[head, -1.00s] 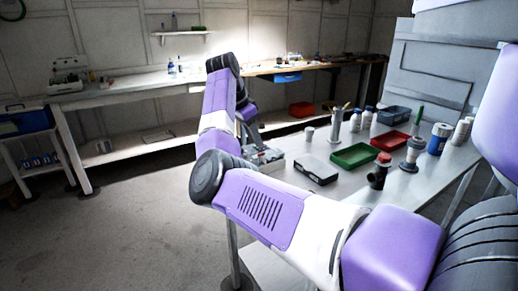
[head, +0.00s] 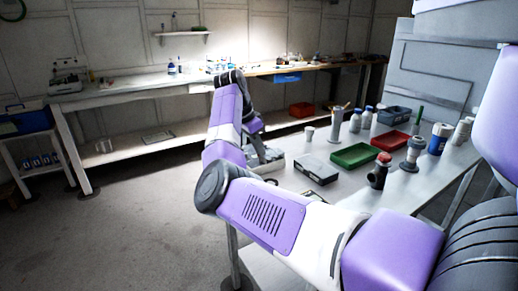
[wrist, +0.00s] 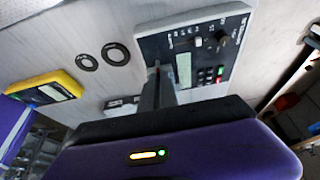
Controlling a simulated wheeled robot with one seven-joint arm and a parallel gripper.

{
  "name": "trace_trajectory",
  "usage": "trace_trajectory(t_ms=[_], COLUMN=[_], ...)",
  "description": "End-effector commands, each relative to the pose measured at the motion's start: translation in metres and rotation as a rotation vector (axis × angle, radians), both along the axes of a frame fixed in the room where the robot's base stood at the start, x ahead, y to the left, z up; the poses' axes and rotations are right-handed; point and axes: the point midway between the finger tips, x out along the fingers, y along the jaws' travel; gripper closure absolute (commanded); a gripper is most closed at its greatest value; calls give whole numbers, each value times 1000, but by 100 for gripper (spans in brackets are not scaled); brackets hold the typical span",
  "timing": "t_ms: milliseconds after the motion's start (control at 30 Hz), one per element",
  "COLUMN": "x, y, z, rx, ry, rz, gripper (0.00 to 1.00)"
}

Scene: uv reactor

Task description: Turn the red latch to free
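I cannot make out a red latch for certain in either view. A dark fitting with a red top (head: 380,171) stands on the metal table in the head view. My gripper (head: 264,158) is low over the table's left end, partly hidden by my arm. In the wrist view, my gripper's fingers (wrist: 157,76) show as one narrow grey shape in front of a dark control panel (wrist: 203,44) with knobs and small red and green buttons. The fingers overlap from this side, so their opening does not show. Nothing is visibly held.
The metal table (head: 345,190) carries a black-rimmed box (head: 316,170), a green tray (head: 355,155), a red tray (head: 390,140) and several bottles. A yellow meter (wrist: 45,92) shows at the wrist view's left. Open floor (head: 130,230) lies left of the table.

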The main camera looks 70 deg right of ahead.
Motion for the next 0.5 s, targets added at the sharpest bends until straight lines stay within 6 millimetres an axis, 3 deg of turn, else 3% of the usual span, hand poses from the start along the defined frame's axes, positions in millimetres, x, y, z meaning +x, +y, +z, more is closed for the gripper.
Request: trace_trajectory(t_ms=[500], x=[-1], y=[1], z=[5], rx=[1], ry=[3], rz=[138], gripper=[100])
